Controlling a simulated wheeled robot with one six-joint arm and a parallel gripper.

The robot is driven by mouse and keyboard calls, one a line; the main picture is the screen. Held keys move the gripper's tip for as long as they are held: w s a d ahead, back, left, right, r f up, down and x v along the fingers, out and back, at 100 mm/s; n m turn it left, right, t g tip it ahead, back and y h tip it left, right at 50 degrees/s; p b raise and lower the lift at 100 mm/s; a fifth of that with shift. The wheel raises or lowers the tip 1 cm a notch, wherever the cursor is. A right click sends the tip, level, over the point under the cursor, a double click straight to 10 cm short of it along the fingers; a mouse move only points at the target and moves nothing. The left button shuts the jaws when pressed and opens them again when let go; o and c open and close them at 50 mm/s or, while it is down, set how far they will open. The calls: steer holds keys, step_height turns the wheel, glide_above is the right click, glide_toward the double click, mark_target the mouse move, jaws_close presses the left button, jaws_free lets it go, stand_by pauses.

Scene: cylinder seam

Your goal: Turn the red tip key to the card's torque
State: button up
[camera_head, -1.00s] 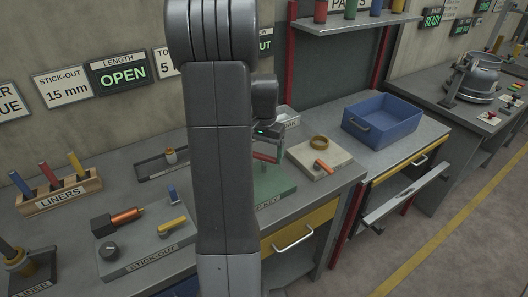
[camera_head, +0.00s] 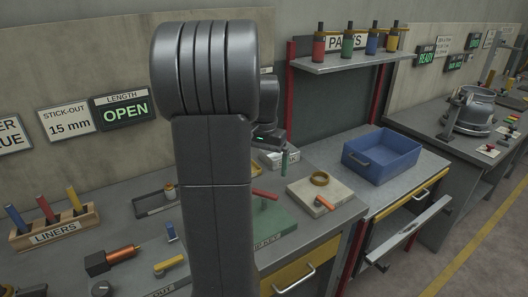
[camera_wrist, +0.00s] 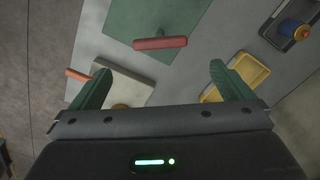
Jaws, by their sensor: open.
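The red tip key (camera_head: 265,194) is a red crossbar handle standing over a green plate (camera_head: 270,222) on the bench. In the wrist view the red bar (camera_wrist: 160,43) lies roughly crosswise ahead of the fingers, over the green plate (camera_wrist: 125,15). My gripper (camera_wrist: 159,68) is open with nothing between its two green fingers. In the head view one green finger (camera_head: 284,162) shows above and to the right of the key, apart from it. My own arm hides part of the bench and the wall cards. I cannot read the torque card.
A pale block with a ring and an orange-handled piece (camera_head: 325,204) lies right of the green plate. A blue bin (camera_head: 382,155) stands further right. A liner rack (camera_head: 55,228), a black tool with a copper nose (camera_head: 112,259) and a yellow-handled piece (camera_head: 168,265) are left of my arm.

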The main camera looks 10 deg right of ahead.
step_height(320, 180, up, 4)
glide_above(264, 192)
steer(key=shift+r, duration=0.2)
steer(key=shift+f, duration=0.1)
step_height(264, 192, down, 14)
steer(key=shift+r+p, duration=0.2)
steer(key=shift+p, duration=0.2)
steer(key=shift+n, duration=0.3)
stand_by(0.4)
